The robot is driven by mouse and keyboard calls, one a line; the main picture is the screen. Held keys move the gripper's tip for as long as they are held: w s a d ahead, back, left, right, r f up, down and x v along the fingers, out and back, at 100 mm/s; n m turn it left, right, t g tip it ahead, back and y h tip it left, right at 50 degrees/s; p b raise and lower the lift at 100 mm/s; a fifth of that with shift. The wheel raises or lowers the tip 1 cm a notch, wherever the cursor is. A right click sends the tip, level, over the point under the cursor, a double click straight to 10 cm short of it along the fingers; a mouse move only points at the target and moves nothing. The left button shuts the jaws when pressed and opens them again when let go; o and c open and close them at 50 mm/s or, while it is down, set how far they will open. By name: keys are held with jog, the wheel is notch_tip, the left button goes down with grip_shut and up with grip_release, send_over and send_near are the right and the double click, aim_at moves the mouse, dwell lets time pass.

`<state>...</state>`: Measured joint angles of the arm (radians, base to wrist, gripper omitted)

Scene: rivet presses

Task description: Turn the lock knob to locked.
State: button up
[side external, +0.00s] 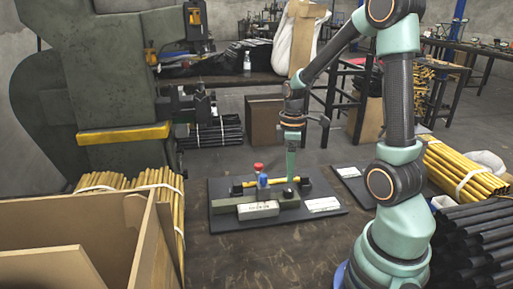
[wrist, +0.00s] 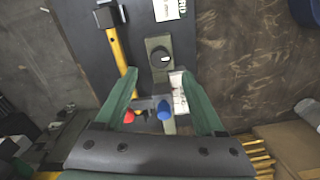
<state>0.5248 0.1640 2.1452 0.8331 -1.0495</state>
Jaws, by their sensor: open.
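The lock knob (wrist: 160,56) is a dark round knob with a short white mark, set on a grey-green block. In the wrist view the mark lies roughly crosswise. My gripper (wrist: 159,74) is open, its two green fingers spread left and right, with the knob just beyond and between the tips. Nothing is between the fingers at the knob that I can see held. In the side view my gripper (side external: 291,180) points down over the right part of the fixture, and the knob is hard to make out there.
A red knob (side external: 258,167) and a blue knob (side external: 263,180) stand left of my gripper. A yellow bar (wrist: 118,50) runs along the fixture. A white labelled block (side external: 258,210) and a white card (side external: 322,204) lie on the dark base plate (side external: 225,223). A cardboard box (side external: 150,235) stands front left.

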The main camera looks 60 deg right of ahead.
aim_at(288, 189)
notch_tip(288, 189, down, 6)
jog(key=shift+f, duration=0.25)
grip_shut()
